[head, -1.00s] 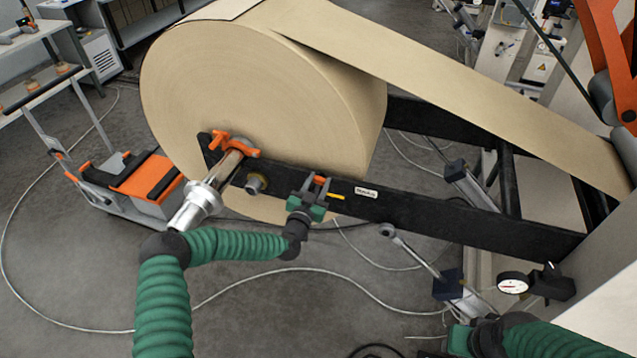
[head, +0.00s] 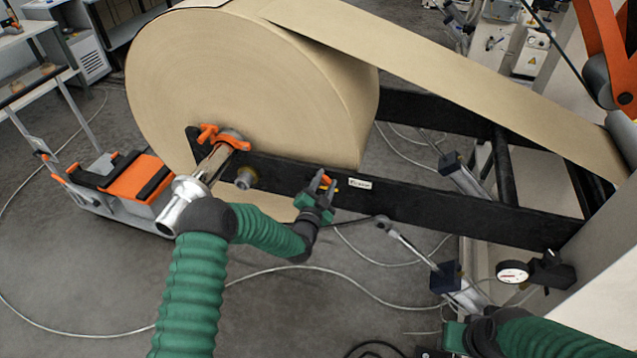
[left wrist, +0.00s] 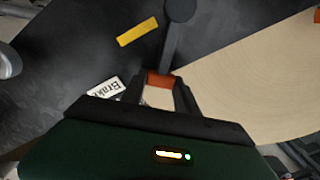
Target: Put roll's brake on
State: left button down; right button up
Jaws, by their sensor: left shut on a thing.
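The roll (head: 240,90) of brown kraft paper sits on a shaft at the black stand arm (head: 430,207). The brake lever is a dark bar with an orange tip, seen in the left wrist view (left wrist: 171,45). My left gripper (head: 325,182) is shut on the lever's orange end, in front of the stand arm. It also shows in the left wrist view (left wrist: 160,92). A yellow mark (left wrist: 137,31) lies beside the lever, apart from it. A white "Brake" label (head: 360,184) is to the right. My right gripper (head: 458,338) is at the bottom edge, its fingers not visible.
An orange clamp (head: 222,136) and metal shaft end (head: 180,205) stand left of my left gripper. An orange and grey cart (head: 135,180) is on the floor at left. A round gauge (head: 512,272) is at lower right. Cables cross the floor.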

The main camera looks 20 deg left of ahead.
pick_arm(q)
jog(key=d+f+m+b, duration=0.1)
jog(key=f+m+b, duration=0.1)
jog(key=d+f+m+b, duration=0.1)
jog(key=f+m+b, duration=0.1)
jog(key=m+b, duration=0.1)
jog(key=d+f+m+b, duration=0.1)
jog(key=f+m+b, duration=0.1)
jog(key=b, duration=0.1)
jog(key=shift+s+d+f+m, duration=0.15)
jog(key=shift+d+f+m, duration=0.1)
jog(key=shift+m, duration=0.15)
jog(key=shift+f+m+b, duration=0.7)
jog(key=shift+m+b, duration=0.4)
jog(key=shift+b, duration=0.1)
jog(key=shift+f, duration=0.15)
jog(key=c, duration=0.9)
grip_release()
jog(key=shift+r, duration=0.2)
